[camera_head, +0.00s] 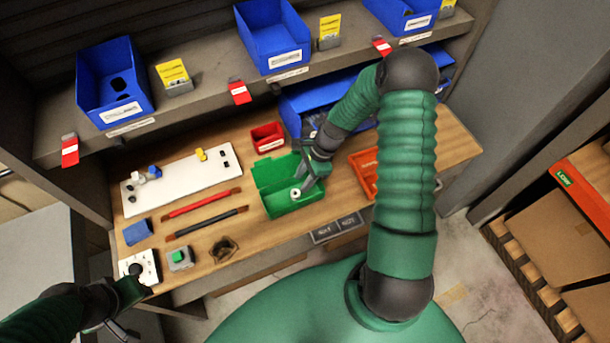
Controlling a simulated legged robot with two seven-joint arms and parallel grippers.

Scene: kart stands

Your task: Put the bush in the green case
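The green case (279,209) stands open on the wooden bench, its lid (272,172) tilted back. A small white ring-shaped piece (296,194), which looks like the bush, shows inside the case near its middle. My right gripper (303,182) reaches down over the case, close to this piece. Its fingers look parted, with the piece just below them; contact is too small to make out. My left gripper (122,328) is low at the left, near the bench's front edge and away from the case. Its fingers are too unclear to read.
A red bin (267,137) stands behind the case and an orange tray (363,174) to its right. A white board (182,184), red and dark bars and small blocks lie left. Blue bins (113,82) line the shelf above. The bench front edge lies close below the case.

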